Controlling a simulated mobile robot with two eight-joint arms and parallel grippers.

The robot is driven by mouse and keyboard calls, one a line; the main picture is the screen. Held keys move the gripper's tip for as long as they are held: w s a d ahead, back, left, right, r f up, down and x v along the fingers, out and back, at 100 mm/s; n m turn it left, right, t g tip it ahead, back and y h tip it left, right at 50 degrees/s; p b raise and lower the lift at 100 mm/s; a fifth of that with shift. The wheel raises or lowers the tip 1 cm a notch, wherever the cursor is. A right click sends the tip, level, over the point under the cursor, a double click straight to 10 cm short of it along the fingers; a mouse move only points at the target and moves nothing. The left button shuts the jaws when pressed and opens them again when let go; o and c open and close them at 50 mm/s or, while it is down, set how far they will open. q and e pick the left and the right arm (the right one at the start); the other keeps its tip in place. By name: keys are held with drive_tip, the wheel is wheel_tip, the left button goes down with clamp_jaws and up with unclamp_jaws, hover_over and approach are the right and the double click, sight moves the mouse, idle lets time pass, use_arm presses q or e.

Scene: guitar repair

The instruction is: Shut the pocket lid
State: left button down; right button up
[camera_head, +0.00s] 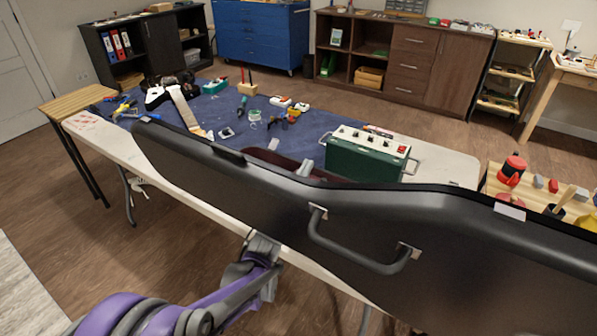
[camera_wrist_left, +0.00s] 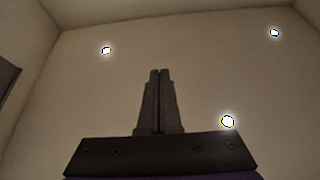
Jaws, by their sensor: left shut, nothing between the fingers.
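A large black case panel (camera_head: 250,195) with a dark handle (camera_head: 350,255) stands across the middle of the head view. A strip of dark red interior (camera_head: 260,157) shows just beyond its upper edge. The pocket lid cannot be made out; the panel hides most of the inside. My left gripper (camera_head: 263,246) is at the panel's lower edge in the head view, its fingertips not clearly visible there. In the left wrist view its fingers (camera_wrist_left: 158,100) are shut and empty, pointing toward the ceiling. I cannot make out my right gripper.
A green box with a white top (camera_head: 367,153) stands on the table beyond the panel. Small tools and parts lie on a blue mat (camera_head: 215,105) at the back left. A wooden rack with a red-topped item (camera_head: 511,172) is at the right. Open floor lies at the lower left.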

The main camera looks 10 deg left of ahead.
use_arm(q)
drive_tip(key=shift+w+d+f+g, duration=0.15)
drive_tip(key=shift+w+d+g, duration=0.05)
drive_tip(key=shift+w+g, duration=0.35)
